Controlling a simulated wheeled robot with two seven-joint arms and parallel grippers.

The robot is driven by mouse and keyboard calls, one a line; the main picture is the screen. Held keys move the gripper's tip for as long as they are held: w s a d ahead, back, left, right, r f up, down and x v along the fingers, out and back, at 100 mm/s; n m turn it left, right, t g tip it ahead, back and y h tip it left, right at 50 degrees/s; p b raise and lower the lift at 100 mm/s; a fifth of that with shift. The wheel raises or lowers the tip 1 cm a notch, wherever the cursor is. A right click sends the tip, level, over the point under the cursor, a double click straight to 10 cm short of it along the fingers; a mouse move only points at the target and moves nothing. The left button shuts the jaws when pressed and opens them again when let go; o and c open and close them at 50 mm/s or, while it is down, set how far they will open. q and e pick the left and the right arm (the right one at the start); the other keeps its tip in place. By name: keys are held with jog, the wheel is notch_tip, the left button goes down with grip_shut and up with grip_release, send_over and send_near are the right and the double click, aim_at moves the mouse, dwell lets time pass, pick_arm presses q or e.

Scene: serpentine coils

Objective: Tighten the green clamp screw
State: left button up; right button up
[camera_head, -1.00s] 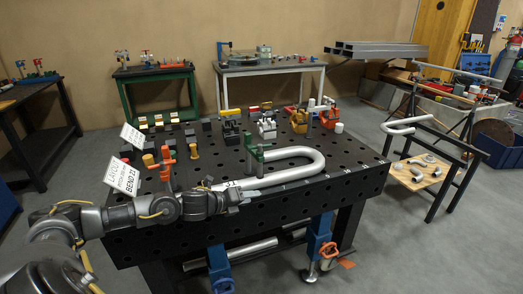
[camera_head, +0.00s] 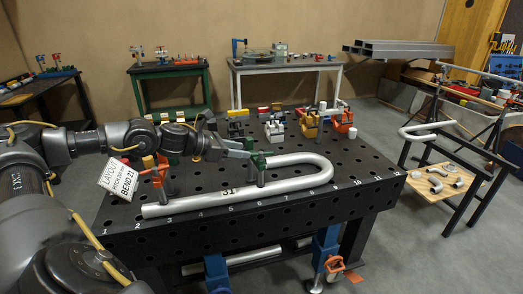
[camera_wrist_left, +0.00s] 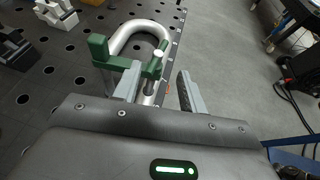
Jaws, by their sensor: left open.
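The green clamp (camera_head: 258,163) stands on the black table at the left, open part of a silver U-shaped tube (camera_head: 310,165). In the left wrist view the green clamp (camera_wrist_left: 105,58) has an upright post and an arm, with a pale-tipped screw (camera_wrist_left: 158,50) at the arm's end. My left gripper (camera_head: 246,149) is beside the clamp in the head view. In the left wrist view its open fingers (camera_wrist_left: 159,88) point toward the screw, which appears between and beyond them. I cannot tell whether either finger touches it. My right gripper is out of view.
An orange clamp (camera_head: 158,178) and a white sign (camera_head: 120,178) stand at the table's left. Grey, orange and red fixtures (camera_head: 308,122) line the back of the perforated black table (camera_head: 350,180). The table's front right is clear.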

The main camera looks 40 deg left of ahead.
aim_at(260, 153)
pick_arm(q)
jog(key=p+x, duration=0.2)
jog(key=x, duration=0.5)
jog(key=shift+w+d+p, duration=0.15)
jog(key=shift+w+p, duration=0.2)
jog(key=shift+w+d+f, duration=0.1)
jog(key=shift+w+f, duration=0.1)
jog(key=shift+w, duration=0.05)
jog(key=shift+c, duration=0.2)
grip_shut()
